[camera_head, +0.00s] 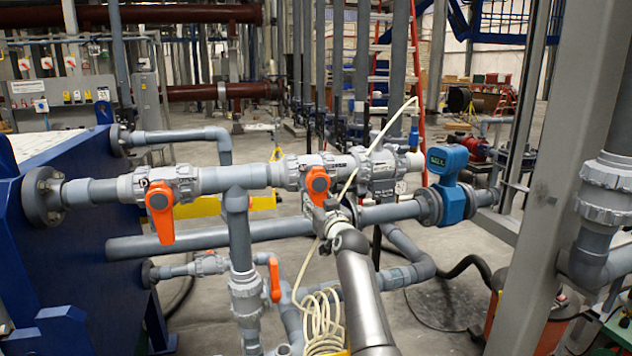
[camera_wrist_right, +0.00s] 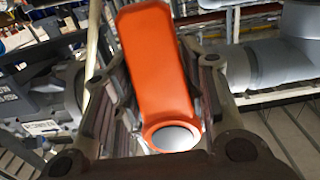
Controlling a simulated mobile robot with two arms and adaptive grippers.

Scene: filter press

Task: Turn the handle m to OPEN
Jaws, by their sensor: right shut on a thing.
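The middle valve on the upper grey pipe has an orange handle (camera_head: 318,183). Its round hub faces me, and its lower part is hidden behind my right gripper (camera_head: 328,215). In the right wrist view the same orange handle (camera_wrist_right: 155,65) is a long flat lever between the fingers of my right gripper (camera_wrist_right: 158,85), which is shut on it. I cannot read a letter m on any handle. A second orange handle (camera_head: 160,210) hangs down on the left valve. A smaller orange handle (camera_head: 274,279) is upright on a lower pipe. My left gripper is not in view.
A blue press frame (camera_head: 70,270) stands at the left. A blue flow meter (camera_head: 451,185) sits right of the valves. A coiled cream hose (camera_head: 322,325) hangs below beside my right arm. A grey steel column (camera_head: 560,180) stands at the right.

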